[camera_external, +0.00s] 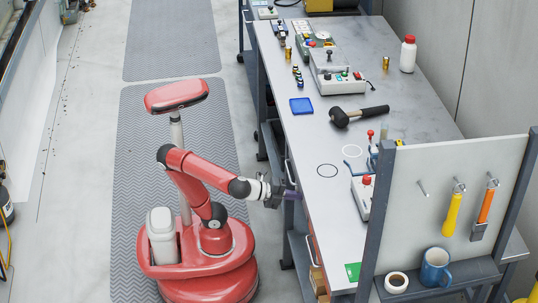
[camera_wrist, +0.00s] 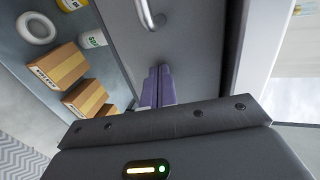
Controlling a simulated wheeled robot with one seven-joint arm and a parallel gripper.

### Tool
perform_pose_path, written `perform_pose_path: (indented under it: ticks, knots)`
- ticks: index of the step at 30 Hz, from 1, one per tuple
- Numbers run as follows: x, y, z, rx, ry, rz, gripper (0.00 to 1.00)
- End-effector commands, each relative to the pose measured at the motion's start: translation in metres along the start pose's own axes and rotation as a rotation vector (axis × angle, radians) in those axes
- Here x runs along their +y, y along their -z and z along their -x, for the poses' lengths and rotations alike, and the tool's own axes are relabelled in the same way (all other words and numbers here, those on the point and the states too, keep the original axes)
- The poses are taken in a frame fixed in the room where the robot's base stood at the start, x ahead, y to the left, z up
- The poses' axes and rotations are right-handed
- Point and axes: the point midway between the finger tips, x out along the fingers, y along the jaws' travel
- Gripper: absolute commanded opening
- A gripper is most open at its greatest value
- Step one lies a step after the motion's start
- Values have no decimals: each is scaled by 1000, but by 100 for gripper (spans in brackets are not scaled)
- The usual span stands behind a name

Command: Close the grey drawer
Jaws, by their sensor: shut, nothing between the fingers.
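The grey drawer (camera_wrist: 190,45) shows in the wrist view as a flat grey front with a curved metal handle (camera_wrist: 150,14) near the top of the picture. In the external view its handle (camera_external: 290,174) shows at the workbench's left side, partly beside my gripper. How far the drawer stands out is hard to tell. My gripper (camera_external: 289,194) is at the bench's side, just below the tabletop edge. Its purple fingers (camera_wrist: 157,86) are together and empty, pointing at the drawer front below the handle. I cannot tell whether they touch it.
Cardboard boxes (camera_wrist: 58,67), a white ring (camera_wrist: 36,28) and a bottle (camera_wrist: 92,39) sit on a shelf beside the drawer front. The workbench top (camera_external: 400,90) holds a mallet (camera_external: 358,115) and several devices. The patterned mat (camera_external: 130,130) has free room behind me.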

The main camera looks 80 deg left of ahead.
Motion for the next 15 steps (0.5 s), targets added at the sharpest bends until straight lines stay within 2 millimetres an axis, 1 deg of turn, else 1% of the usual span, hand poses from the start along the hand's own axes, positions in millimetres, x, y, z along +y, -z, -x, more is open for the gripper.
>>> perform_pose_path:
  ticks: [4, 15]
  knots:
    - [-2, 0, -6, 0, 0, 0, 0]
    - [-4, -1, -10, -1, 0, 1, 0]
